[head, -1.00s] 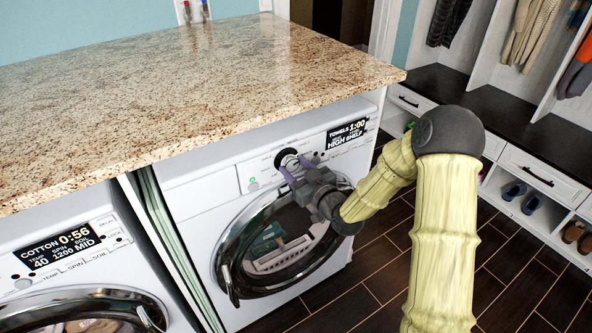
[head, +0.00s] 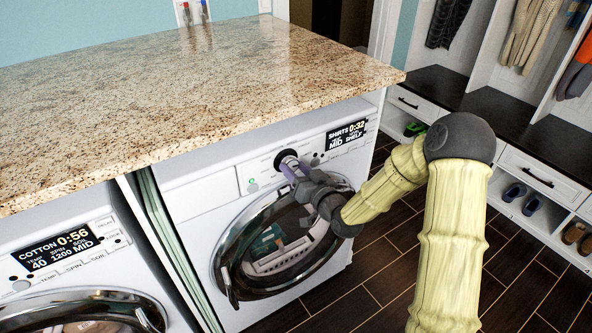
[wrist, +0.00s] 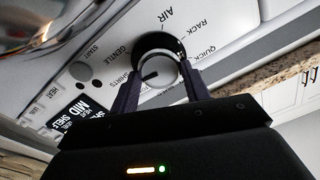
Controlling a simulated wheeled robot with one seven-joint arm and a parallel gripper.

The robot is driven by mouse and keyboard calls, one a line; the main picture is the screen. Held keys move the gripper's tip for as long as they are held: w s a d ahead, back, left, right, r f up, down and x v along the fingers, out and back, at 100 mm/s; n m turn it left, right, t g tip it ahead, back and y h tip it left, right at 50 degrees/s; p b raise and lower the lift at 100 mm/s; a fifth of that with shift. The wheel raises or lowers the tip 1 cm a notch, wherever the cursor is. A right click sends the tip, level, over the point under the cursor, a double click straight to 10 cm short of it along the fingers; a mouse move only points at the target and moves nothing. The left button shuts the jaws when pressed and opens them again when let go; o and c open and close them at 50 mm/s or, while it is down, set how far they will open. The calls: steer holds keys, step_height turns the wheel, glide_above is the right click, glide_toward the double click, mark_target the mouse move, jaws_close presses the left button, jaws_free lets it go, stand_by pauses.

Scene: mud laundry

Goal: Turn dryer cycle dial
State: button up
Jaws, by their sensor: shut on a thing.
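The dryer (head: 190,200) is the white front-loader on the right under the granite counter. Its cycle dial (head: 288,158) is a round knob with a dark ring, and in the wrist view the dial (wrist: 159,68) shows a dark pointer mark towards the SHIRTS label. My gripper (head: 292,166) is shut on the dial, one finger on each side; the wrist view shows the gripper (wrist: 158,82) with its fingers around it. The dryer display (head: 346,134) reads SHIRTS, 0:32, MID, SHELF.
A washer (head: 70,270) stands at the left, showing COTTON 0:56. The granite counter (head: 180,90) overhangs both machines, close above the dial. The dryer's round door (head: 235,260) is below my gripper. Dark floor (head: 385,255) is open at right; a shoe bench (head: 540,170) stands beyond.

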steer(key=shift+f, duration=0.1)
steer(key=o, duration=1)
steer(key=p+v, duration=0.2)
steer(key=v, duration=1)
steer(key=shift+s+d+r, duration=0.1)
steer(key=shift+d+r, duration=0.1)
steer(key=shift+r, duration=0.1)
